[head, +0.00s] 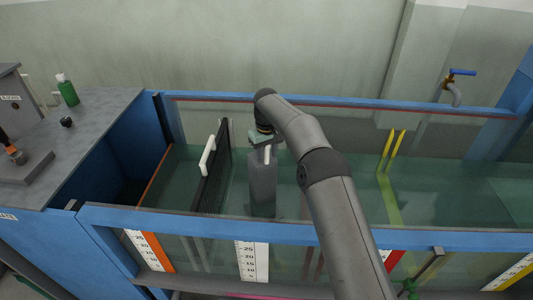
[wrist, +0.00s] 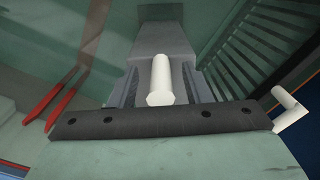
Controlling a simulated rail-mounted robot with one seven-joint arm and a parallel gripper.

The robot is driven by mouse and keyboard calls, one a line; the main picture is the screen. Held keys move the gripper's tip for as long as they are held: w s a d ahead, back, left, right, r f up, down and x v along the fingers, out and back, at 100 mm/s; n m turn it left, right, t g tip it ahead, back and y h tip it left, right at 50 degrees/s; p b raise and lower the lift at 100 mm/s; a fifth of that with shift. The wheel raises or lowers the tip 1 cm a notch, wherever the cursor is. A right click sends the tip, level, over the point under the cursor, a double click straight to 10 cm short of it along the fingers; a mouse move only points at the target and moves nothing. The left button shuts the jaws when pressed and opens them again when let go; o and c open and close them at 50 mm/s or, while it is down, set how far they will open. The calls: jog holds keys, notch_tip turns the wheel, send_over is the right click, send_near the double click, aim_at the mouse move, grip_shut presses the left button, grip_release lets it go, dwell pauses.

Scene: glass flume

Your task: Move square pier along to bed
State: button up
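The square pier (head: 262,186) is a tall grey block standing upright in the flume's water, with a white handle (head: 267,154) on top. Whether its foot touches the bed is not clear. My gripper (head: 262,141) is right above the pier. In the wrist view the white handle (wrist: 160,80) rises between the two fingers of my gripper (wrist: 161,85), with a gap visible on each side. My gripper looks open around the handle. The grey pier (wrist: 165,42) stretches away below it. The bed (head: 318,195) shows dimly through greenish water.
A dark slatted screen (head: 211,180) with a white handle (head: 207,157) stands close left of the pier. Blue rails (head: 330,105) run along the flume's glass walls.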

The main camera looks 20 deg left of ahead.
jog(key=shift+s+f, duration=0.1)
jog(key=shift+f, duration=0.1)
notch_tip(320, 180, up, 12)
jog(key=shift+r+p, duration=0.25)
jog(key=shift+p, duration=0.2)
jog(key=s+d+r+m+b, duration=0.25)
jog(key=d+r, duration=0.55)
jog(key=d, duration=0.4)
jog(key=s+d+r+m, duration=0.1)
jog(key=s+d+m, duration=0.1)
jog(key=s+d, duration=0.85)
jog(key=s+d+f+m, duration=0.1)
jog(key=s+d+f, duration=0.2)
jog(key=s, duration=0.6)
jog(key=s+d+f+m+b, duration=0.1)
jog(key=s+d+f, duration=0.3)
jog(key=s, duration=0.5)
jog(key=s+d+f+m+t+b, duration=0.1)
jog(key=s+d+f+m, duration=0.2)
jog(key=s+d, duration=0.4)
jog(key=shift+s+d+f, duration=0.35)
jog(key=shift+s+f, duration=0.35)
jog(key=shift+s, duration=0.2)
